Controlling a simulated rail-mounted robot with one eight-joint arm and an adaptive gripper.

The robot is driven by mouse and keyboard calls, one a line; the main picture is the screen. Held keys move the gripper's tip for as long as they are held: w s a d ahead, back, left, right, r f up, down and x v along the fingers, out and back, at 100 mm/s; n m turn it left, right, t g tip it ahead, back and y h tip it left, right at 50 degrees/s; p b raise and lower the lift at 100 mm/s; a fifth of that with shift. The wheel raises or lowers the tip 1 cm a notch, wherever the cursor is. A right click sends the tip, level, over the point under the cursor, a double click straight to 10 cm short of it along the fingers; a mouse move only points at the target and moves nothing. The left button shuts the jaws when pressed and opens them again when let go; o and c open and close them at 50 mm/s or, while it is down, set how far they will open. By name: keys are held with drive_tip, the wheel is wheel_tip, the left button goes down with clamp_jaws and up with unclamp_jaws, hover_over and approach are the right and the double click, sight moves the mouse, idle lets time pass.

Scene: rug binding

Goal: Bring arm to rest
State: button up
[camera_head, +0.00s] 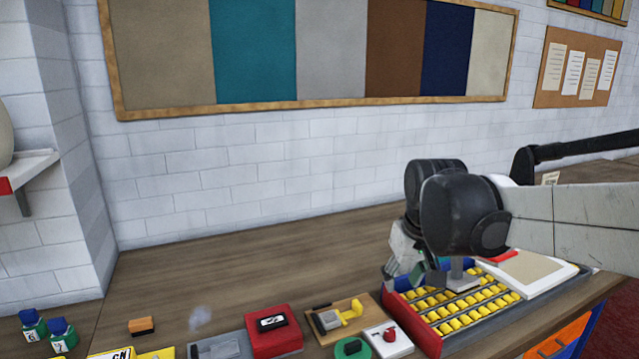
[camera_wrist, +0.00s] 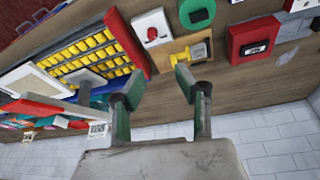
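My gripper (camera_wrist: 160,85) is open in the wrist view, its two green-and-grey fingers apart with only bare wooden tabletop between them. In the head view my gripper (camera_head: 393,272) hangs over the table beside the tray of yellow pieces, partly hidden by my dark wrist joints. The tray (camera_head: 430,344) has a red side and rows of yellow pieces; it also shows at the left of the wrist view (camera_wrist: 130,42). I see nothing held. My arm reaches in from the right of the head view.
Along the front of the table (camera_head: 240,250) are a red box (camera_head: 288,338), a wooden board with a yellow tool (camera_head: 325,338), a white block with a red knob (camera_head: 402,345) and blue-green bottles (camera_head: 60,333). A white-framed board (camera_head: 545,280) lies right. The table's back is clear.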

drive_tip(key=s+d+f+m+t, duration=0.1)
drive_tip(key=s+d+f, duration=0.1)
drive_tip(key=s, duration=0.7)
drive_tip(key=s+d+f+m+t+b, duration=0.1)
drive_tip(key=s+f+t, duration=0.1)
drive_tip(key=s, duration=0.7)
drive_tip(key=shift+d+f+t, duration=0.3)
drive_tip(key=shift+d+f, duration=0.05)
drive_tip(key=shift+f, duration=0.1)
drive_tip(key=shift+o, duration=0.5)
drive_tip(key=shift+s, duration=0.1)
idle(1.0)
